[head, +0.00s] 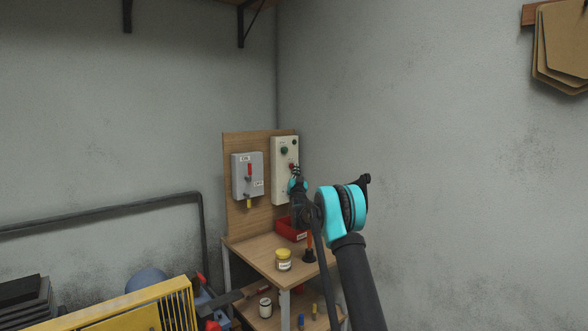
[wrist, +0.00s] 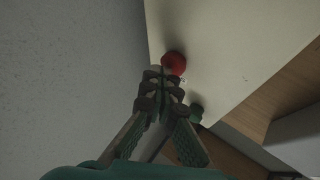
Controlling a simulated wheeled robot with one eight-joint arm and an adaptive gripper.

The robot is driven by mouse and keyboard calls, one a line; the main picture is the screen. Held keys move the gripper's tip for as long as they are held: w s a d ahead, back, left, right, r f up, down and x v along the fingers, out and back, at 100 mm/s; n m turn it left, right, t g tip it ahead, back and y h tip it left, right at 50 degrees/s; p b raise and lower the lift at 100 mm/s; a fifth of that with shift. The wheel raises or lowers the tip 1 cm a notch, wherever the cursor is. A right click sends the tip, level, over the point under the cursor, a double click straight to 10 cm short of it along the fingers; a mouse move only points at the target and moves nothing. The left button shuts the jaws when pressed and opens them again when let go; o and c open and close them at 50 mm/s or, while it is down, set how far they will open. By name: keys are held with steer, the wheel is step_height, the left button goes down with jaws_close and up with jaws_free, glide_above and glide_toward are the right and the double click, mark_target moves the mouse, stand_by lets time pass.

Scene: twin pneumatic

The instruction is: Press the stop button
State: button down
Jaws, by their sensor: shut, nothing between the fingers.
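The stop button is a red round knob (wrist: 173,63) on a pale control box (wrist: 230,45) in the wrist view. In the head view the pale control box (head: 284,158) is mounted on a wooden board, and a bit of the red button (head: 291,166) shows just above my gripper. My gripper (wrist: 160,74) is shut and empty, its fingertips right at the lower left edge of the red button. I cannot tell whether they touch it. In the head view my gripper (head: 297,175) is in front of the box and hides part of its lower half.
A grey switch box (head: 247,176) with a red lever is left of the control box. A small dark green knob (wrist: 196,112) is near my fingers. Below, a wooden table (head: 262,255) holds a red bin (head: 290,229) and a yellow-lidded jar (head: 283,260).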

steer(key=shift+s+d, duration=0.55)
steer(key=shift+s, duration=0.25)
steer(key=s+d, duration=0.1)
steer(key=s, duration=0.1)
steer(key=s+d, duration=0.2)
stand_by(0.6)
